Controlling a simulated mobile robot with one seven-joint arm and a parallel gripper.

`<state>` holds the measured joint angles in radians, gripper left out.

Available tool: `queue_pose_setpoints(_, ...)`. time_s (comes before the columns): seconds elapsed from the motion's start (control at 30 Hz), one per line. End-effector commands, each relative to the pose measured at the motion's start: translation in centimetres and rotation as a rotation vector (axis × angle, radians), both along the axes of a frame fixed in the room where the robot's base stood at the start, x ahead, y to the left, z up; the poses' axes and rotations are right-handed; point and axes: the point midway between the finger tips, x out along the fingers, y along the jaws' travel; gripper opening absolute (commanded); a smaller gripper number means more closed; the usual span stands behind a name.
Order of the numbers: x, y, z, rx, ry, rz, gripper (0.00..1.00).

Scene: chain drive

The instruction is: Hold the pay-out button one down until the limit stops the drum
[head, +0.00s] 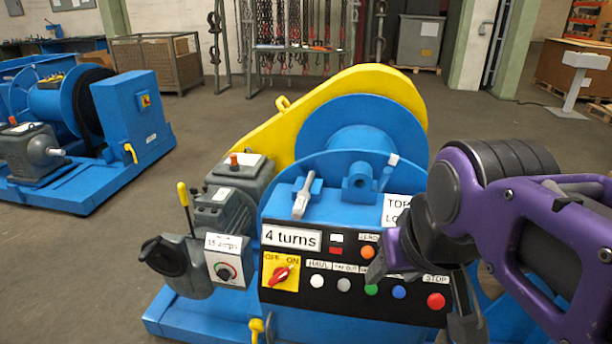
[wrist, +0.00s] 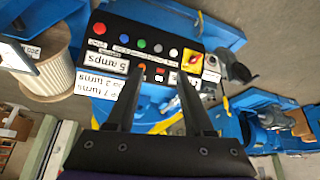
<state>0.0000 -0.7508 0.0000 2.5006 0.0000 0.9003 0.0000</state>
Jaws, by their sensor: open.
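The pay-out button (head: 343,284) is the grey one on the black control panel (head: 300,295), between the white HAUL button (head: 317,281) and a green button (head: 371,290). It also shows in the wrist view (wrist: 158,48). The blue drum (head: 360,125) stands behind the panel, under a yellow guard. A display (head: 291,237) reads 4 turns. My gripper (head: 420,288) is open and empty in front of the panel's right part and hides some labels. In the wrist view its fingers (wrist: 152,82) are spread; no contact with the pay-out button is visible.
A red STOP button (head: 436,300) and blue button (head: 399,292) are on the right. A yellow-plated red switch (head: 281,274) points between OFF and ON. A grey motor with a dial box (head: 228,262) and yellow-handled lever (head: 183,195) protrudes left. Another blue winch (head: 125,110) stands farther left.

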Motion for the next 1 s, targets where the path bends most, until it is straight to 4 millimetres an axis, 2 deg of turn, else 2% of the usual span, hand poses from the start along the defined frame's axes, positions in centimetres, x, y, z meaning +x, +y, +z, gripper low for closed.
queue_pose_setpoints(0.2, 0.03, 0.0, 0.01, 0.0, 0.0, 0.0, 0.53)
queue_pose_setpoints(0.27, 0.03, 0.0, 0.01, 0.0, 0.0, 0.0, 0.43)
queue_pose_setpoints(0.5, 0.03, 0.0, 0.01, 0.0, 0.0, 0.0, 0.0)
queue_pose_setpoints(1.0, 0.03, 0.0, 0.01, 0.0, 0.0, 0.0, 0.0)
